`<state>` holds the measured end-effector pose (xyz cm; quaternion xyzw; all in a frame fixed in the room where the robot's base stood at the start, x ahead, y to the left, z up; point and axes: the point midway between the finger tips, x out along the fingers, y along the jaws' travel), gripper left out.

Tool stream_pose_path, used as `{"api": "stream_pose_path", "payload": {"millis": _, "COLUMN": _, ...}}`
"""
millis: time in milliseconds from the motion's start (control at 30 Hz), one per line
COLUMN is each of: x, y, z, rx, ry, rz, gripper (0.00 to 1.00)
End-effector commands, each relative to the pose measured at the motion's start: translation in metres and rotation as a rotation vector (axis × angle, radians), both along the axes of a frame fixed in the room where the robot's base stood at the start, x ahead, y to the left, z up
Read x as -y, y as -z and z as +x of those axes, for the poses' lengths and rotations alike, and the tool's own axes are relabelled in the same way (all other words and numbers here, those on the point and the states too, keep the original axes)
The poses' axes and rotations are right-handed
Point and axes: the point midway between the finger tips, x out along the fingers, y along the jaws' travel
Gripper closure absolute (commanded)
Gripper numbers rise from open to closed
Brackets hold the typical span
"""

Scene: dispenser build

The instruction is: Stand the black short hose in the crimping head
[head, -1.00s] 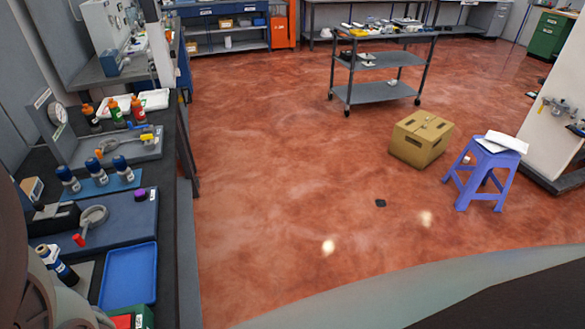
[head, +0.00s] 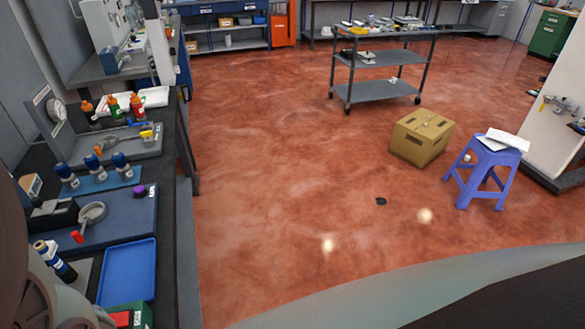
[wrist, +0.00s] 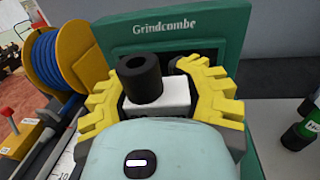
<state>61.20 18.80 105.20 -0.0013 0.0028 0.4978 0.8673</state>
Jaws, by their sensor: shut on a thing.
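My gripper (wrist: 157,88), with yellow ridged fingers, shows in the wrist view. It is shut on the black short hose (wrist: 140,72), a thick dark tube with its open end facing up. A white block or label (wrist: 163,95) sits against the hose between the fingers; I cannot tell whether it is part of the hose. Behind stands a green machine marked "Grindcombe" (wrist: 235,20) with a dark recess. I cannot make out the crimping head for certain; the hose and fingers cover part of the recess. My gripper is not visible in the head view.
A blue hose reel with a yellow flange (wrist: 85,55) stands left of the green machine. A dark green bottle (wrist: 297,137) stands at the right. In the head view, a blue tray (head: 128,272) lies on the crowded bench at left. The red floor beside it is mostly open.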

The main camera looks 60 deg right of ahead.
Motion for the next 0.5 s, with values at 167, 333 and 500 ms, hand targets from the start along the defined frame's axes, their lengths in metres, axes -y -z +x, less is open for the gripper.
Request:
{"api": "stream_pose_path", "payload": {"millis": 167, "x": 0.0013, "y": -0.0011, "z": 0.0011, "rx": 0.002, "ry": 0.004, "rz": 0.002, "gripper": 0.55}}
{"api": "stream_pose_path", "payload": {"millis": 333, "x": 0.0012, "y": -0.0011, "z": 0.001, "rx": 0.002, "ry": 0.004, "rz": 0.002, "gripper": 0.47}}
{"api": "stream_pose_path", "payload": {"millis": 500, "x": 0.0017, "y": -0.0004, "z": 0.0004, "rx": 0.001, "ry": 0.003, "rz": -0.001, "gripper": 0.47}}
